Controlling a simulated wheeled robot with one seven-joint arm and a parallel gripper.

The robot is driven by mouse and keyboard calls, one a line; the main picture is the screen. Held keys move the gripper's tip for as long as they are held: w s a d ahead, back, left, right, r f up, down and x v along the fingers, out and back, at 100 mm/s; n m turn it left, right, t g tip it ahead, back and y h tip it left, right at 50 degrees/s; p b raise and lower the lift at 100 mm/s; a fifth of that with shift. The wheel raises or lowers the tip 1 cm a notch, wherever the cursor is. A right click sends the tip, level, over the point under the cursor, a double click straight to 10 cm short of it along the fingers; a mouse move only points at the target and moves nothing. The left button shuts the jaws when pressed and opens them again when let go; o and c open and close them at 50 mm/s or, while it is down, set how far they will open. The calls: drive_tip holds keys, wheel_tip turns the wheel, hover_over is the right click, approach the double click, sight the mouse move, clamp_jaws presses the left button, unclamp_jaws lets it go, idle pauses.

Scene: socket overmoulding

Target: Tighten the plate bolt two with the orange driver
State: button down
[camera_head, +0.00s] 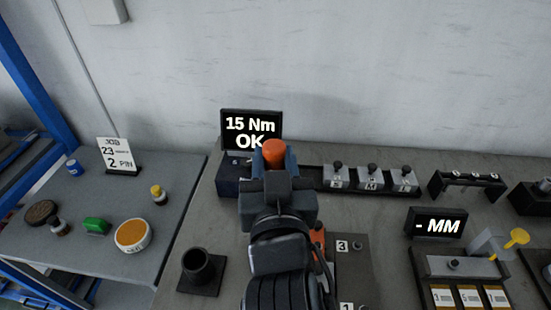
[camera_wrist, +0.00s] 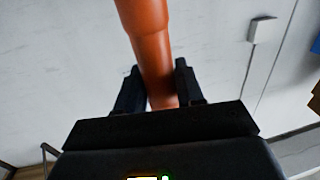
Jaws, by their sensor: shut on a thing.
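The orange driver (camera_head: 273,152) stands up above my gripper (camera_head: 274,172) in the head view, in front of a display. In the wrist view the driver (camera_wrist: 150,45) runs up between the two dark fingers of my gripper (camera_wrist: 157,88), which are shut on it. Its tip is not visible. The dark plate (camera_head: 352,262) lies to the right of my arm, with labels 3 (camera_head: 342,245) and 1 (camera_head: 346,307) showing. A bolt (camera_head: 358,246) shows beside label 3. I cannot see a label 2 or bolt two; my arm covers part of the plate.
The display (camera_head: 250,128) reads "15 Nm OK". A black cup holder (camera_head: 199,270) stands left of my arm. Grey blocks (camera_head: 371,178) stand in a row behind the plate. A "- MM" display (camera_head: 437,224) is at right. A side table (camera_head: 60,240) with small items is at left.

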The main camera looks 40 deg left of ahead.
drive_tip(key=shift+f+b, duration=2.75)
drive_tip(key=shift+f, duration=0.5)
drive_tip(key=shift+f+b, duration=1.25)
drive_tip(key=shift+f, duration=0.3)
idle(1.8)
